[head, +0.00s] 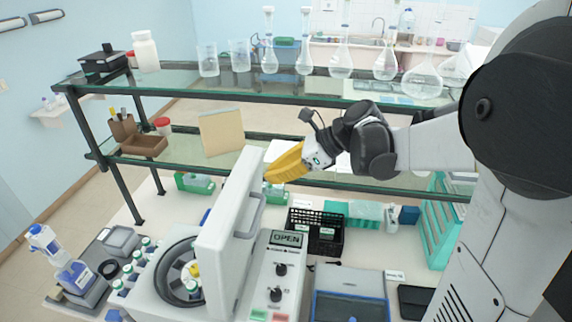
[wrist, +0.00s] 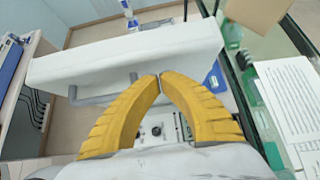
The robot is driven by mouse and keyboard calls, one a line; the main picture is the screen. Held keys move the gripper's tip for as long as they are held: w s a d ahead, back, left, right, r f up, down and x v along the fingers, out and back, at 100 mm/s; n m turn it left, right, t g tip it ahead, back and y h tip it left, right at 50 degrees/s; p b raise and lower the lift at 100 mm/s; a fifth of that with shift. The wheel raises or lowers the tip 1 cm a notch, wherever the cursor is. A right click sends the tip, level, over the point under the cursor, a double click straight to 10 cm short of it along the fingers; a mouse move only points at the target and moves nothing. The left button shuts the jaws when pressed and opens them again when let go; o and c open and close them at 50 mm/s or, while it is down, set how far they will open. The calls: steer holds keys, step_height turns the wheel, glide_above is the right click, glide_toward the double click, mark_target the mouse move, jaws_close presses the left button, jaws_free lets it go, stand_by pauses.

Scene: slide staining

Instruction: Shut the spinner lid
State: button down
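The spinner (head: 170,290) is a white benchtop machine with a round dark bowl (head: 165,265). Its thick white lid (head: 228,235) stands raised, nearly upright, with a grey handle (head: 258,215) on its right face. The panel display (head: 286,238) reads OPEN. My gripper (head: 268,176) has yellow fingers and is at the upper right edge of the lid; contact cannot be told. In the wrist view its fingertips (wrist: 160,76) meet with nothing visible between them. The lid (wrist: 125,58) and the handle (wrist: 100,97) show beyond them.
Glass shelves (head: 290,85) with flasks and beakers run behind and above the bench. A black basket (head: 328,240) and a blue-grey tray (head: 350,305) are right of the spinner. Several capped bottles (head: 130,272) stand to its left.

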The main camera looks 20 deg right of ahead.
steer(key=shift+w+a+r, duration=0.1)
steer(key=shift+w+a, duration=0.4)
steer(key=shift+a, duration=0.25)
steer(key=shift+a, duration=0.1)
